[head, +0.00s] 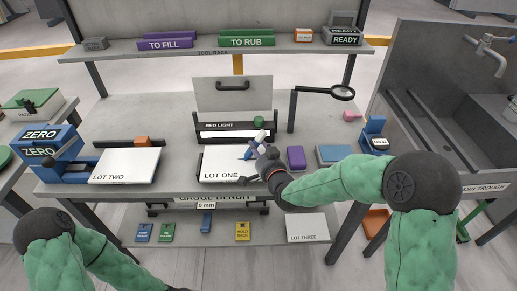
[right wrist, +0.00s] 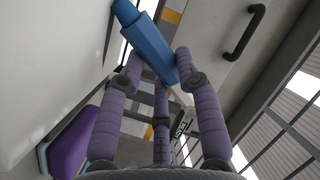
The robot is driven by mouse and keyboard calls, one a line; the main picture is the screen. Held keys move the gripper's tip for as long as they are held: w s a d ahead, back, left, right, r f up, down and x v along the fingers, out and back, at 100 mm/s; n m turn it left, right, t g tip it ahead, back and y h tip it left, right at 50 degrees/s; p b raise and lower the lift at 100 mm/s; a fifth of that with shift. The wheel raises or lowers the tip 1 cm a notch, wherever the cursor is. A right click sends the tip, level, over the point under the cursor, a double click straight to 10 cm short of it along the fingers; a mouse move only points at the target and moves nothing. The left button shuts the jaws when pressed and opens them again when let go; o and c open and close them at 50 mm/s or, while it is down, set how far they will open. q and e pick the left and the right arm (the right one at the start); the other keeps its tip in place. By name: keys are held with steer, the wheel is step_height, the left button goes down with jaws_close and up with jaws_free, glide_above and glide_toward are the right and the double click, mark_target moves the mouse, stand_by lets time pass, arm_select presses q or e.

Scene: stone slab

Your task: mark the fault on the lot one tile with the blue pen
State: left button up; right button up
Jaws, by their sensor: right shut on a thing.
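The lot one tile (head: 221,172) is a white slab lying on the bench in front of the bed light. My right gripper (head: 257,158) is over the tile's right side, shut on the blue pen (head: 249,152). In the right wrist view, the blue pen (right wrist: 147,42) sits tilted between the purple fingers of the right gripper (right wrist: 158,66). I cannot tell whether the pen's tip touches the tile. No fault mark can be made out on the tile at this size. My left forearm is at the lower left, and its gripper is out of frame.
The lot two tile (head: 125,166) lies left, beside the blue ZERO blocks (head: 52,139). A purple block (head: 296,157) and a blue-topped block (head: 334,153) lie right of my gripper. A magnifier (head: 341,92) stands behind. The lot three tile (head: 307,228) is on the lower shelf.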

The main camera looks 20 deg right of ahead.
arm_select(q)
steer(key=shift+f+b, duration=2)
arm_select(e)
steer(key=shift+w+d, duration=0.2)
steer(key=shift+d, duration=0.7)
steer(key=shift+w+d, duration=0.2)
steer(key=shift+d, duration=0.65)
stand_by(1.0)
stand_by(0.3)
arm_select(q)
step_height(320, 180, up, 4)
steer(key=p, duration=0.3)
steer(key=shift+f+p, duration=0.2)
steer(key=shift+p, duration=0.1)
arm_select(e)
step_height(320, 180, up, 7)
stand_by(0.3)
